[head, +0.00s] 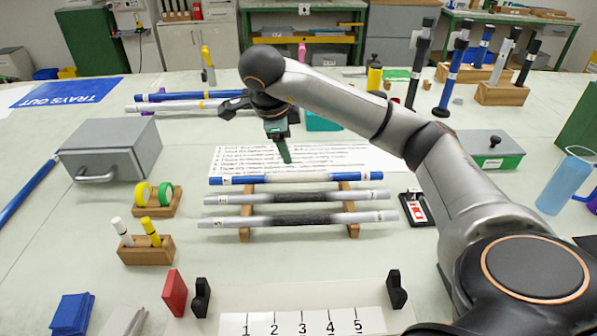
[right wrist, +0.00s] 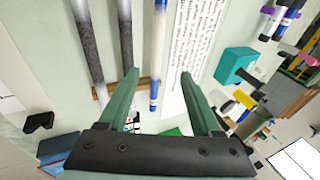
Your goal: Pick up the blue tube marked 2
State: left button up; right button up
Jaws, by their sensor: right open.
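A tube with blue ends and a pale middle (head: 295,178) lies across the back of a wooden rack (head: 245,234). The small marks near its ends are too small to read surely. My right gripper (head: 286,158) has green fingers, points down and is open and empty just above and behind this tube. In the right wrist view, the blue and white tube (right wrist: 158,50) runs lengthwise between the open fingers (right wrist: 158,75), apart from both. Two grey tubes with dark middles, the nearer (head: 300,220) and the middle one (head: 300,197), lie in front of it. My left gripper is not in view.
A printed sheet (head: 235,155) lies behind the rack. A grey drawer box (head: 110,150) and small wooden holders (head: 147,251) stand left. A black and red device (head: 416,208) is close at the right. More blue tubes (head: 185,97) lie at the back. A numbered board (head: 300,322) lies in front.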

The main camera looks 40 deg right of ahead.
notch_tip(320, 180, down, 2)
jog(key=b, duration=0.4)
send_over(296, 176)
jog(key=s+a, duration=0.1)
jog(key=a, duration=0.2)
jog(key=f, duration=0.8)
jog(key=shift+s+d, duration=0.2)
jog(key=x, duration=0.4)
jog(key=shift+w+d+f, duration=0.1)
jog(key=shift+d+f, duration=0.1)
jog(key=shift+d, duration=0.1)
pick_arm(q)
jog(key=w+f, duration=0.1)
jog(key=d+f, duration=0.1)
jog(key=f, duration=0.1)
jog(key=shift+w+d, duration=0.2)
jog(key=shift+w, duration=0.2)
pick_arm(e)
grip_shut()
